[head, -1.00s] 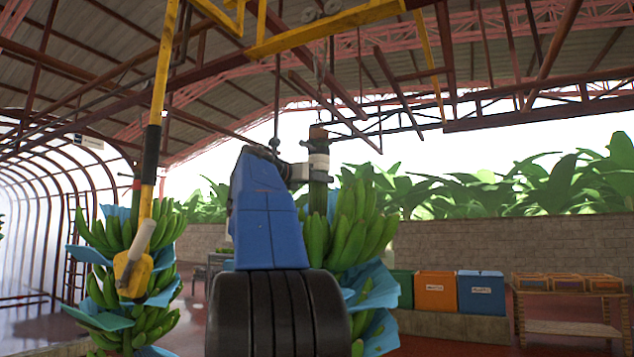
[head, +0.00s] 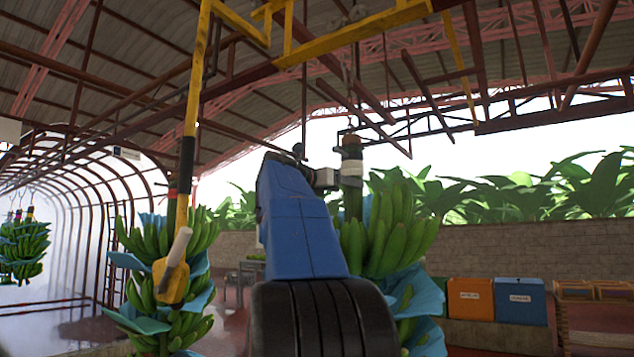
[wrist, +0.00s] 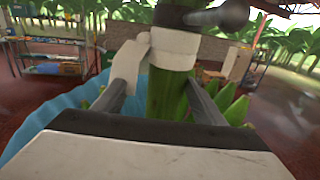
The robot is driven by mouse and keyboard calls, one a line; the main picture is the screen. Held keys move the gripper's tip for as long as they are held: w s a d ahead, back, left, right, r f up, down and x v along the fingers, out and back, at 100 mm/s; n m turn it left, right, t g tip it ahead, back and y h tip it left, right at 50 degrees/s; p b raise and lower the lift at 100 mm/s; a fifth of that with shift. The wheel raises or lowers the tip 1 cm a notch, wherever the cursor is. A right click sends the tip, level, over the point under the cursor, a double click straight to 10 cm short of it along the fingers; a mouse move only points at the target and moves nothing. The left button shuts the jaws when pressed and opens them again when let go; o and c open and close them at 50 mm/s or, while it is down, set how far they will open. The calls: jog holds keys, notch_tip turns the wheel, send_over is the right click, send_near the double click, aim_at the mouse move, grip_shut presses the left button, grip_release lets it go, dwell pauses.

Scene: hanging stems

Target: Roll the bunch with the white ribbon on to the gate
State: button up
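The bunch with the white ribbon (head: 352,180) hangs by its stem from a roller (head: 356,14) on the overhead rail. Its green bananas (head: 385,232) have blue sheets (head: 425,300) between them. My gripper (head: 330,178) is at the stem, at ribbon height. In the wrist view the ribbon (wrist: 174,48) wraps the stem, with a loose tail to the left. The fingers of my gripper (wrist: 160,88) stand on both sides of the stem, with a gap showing on the left. A yellow overhead rail section (head: 340,38) runs above; I cannot tell which part is the gate.
A yellow pole (head: 187,120) with a black sleeve and pale handle hangs at the left, before another bunch (head: 150,240). A further bunch (head: 22,250) hangs far left. Orange (head: 470,298) and blue (head: 520,300) bins stand by a block wall (head: 520,240) at right.

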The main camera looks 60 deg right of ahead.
jog(key=w+a, duration=0.1)
jog(key=a, duration=0.4)
jog(key=w+a, duration=0.1)
jog(key=a, duration=0.3)
jog(key=w+a, duration=0.1)
jog(key=a, duration=0.4)
jog(key=shift+a, duration=0.3)
